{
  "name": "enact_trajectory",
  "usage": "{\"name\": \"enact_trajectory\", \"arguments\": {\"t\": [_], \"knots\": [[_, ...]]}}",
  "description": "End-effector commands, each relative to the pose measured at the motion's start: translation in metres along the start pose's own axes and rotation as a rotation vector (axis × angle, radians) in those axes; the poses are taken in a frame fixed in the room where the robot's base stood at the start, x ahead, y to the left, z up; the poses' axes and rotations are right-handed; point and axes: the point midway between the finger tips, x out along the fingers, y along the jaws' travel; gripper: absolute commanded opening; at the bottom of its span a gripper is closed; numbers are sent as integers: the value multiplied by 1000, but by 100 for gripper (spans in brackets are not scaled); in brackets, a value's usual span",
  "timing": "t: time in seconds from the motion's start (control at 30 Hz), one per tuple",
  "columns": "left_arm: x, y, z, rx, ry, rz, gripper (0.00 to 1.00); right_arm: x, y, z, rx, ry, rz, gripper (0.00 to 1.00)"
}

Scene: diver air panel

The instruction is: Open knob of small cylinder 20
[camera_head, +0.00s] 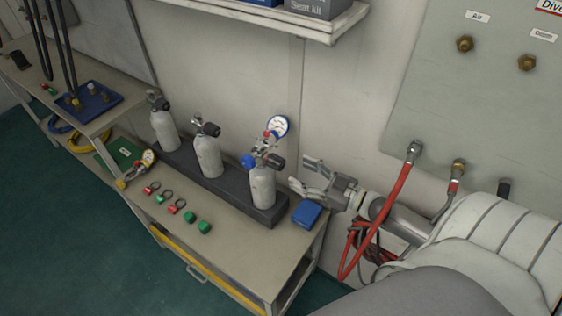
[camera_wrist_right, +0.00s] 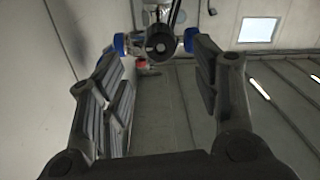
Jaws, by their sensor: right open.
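Three small grey-white cylinders stand upright in a black rack (camera_head: 228,194) on the bench: a left one (camera_head: 164,132), a middle one (camera_head: 208,158) and a right one (camera_head: 262,188). Their number labels are too small to read. Each has a dark knob at its valve. The right cylinder also carries a gauge (camera_head: 277,126) and a blue knob (camera_head: 248,161). My right gripper (camera_head: 305,176) is open and empty, just right of the right cylinder's dark knob (camera_head: 276,160). In the wrist view, a dark round knob (camera_wrist_right: 160,42) shows between and beyond the fingers, flanked by blue parts.
A blue box (camera_head: 306,213) lies at the bench's right end below my gripper. Red and green caps (camera_head: 190,217) lie along the front. Red hoses (camera_head: 386,215) hang from the wall panel (camera_head: 440,100) near my right arm. A shelf (camera_head: 270,19) overhangs behind.

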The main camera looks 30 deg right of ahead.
Motion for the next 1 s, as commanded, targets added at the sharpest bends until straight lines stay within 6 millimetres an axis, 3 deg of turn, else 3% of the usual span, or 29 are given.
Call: {"name": "enact_trajectory", "arguments": {"t": [0.17,0.4,0.83,1.0], "knots": [[-9,1,6,0,-10,1,40,33,1,-3,1,3,1,58],[-14,-8,-10,-1,12,-10,40,61,1,-1,1,1,2,58],[-15,-10,-14,-3,18,-11,40,70,0,0,1,-1,0,58],[-15,-9,-9,-2,11,-11,40,70,0,0,1,-1,0,37]]}}
